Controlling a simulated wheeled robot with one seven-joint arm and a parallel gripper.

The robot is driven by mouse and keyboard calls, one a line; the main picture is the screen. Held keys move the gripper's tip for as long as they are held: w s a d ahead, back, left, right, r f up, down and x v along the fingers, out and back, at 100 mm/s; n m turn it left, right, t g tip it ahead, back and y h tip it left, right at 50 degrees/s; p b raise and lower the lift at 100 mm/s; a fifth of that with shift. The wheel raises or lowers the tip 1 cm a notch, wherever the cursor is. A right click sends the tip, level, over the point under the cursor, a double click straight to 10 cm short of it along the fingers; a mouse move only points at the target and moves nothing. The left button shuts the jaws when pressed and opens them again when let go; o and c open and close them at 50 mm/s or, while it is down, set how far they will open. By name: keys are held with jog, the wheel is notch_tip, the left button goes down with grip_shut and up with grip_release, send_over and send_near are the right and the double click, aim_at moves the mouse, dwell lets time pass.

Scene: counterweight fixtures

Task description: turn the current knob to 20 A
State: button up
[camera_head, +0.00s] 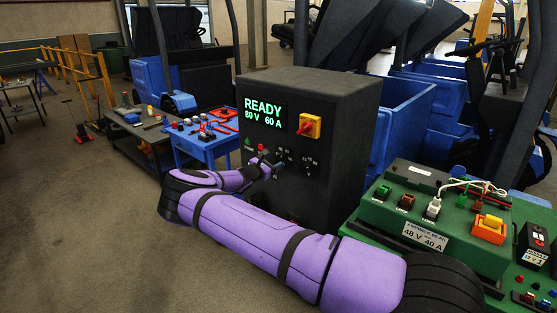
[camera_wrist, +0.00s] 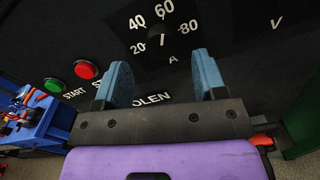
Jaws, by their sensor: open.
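The dark charger cabinet (camera_head: 341,115) has a lit screen (camera_head: 264,115) reading READY, 80 V 60 A. In the wrist view the current knob (camera_wrist: 162,41) is a dark knob on the black panel, ringed by 20, 40, 60 and 80, with an A below. Its white mark stands near upright, towards 60. My gripper (camera_wrist: 163,74) is open and empty. Its two blue fingers are spread just below the dial in the picture, one to each side of the knob, apart from it. In the head view my purple arm reaches the panel, and the gripper (camera_head: 273,170) partly hides the dials.
Green START (camera_wrist: 53,85) and red (camera_wrist: 86,70) buttons sit left of the dial. A red-yellow switch (camera_head: 310,126) is on the cabinet. A green unit (camera_head: 420,240) labelled 48 V 40 A stands right, a blue table (camera_head: 205,150) left.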

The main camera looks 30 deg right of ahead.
aim_at(280, 158)
jog(key=shift+x, duration=2.1)
jog(key=shift+d, duration=0.1)
jog(key=c, duration=0.9)
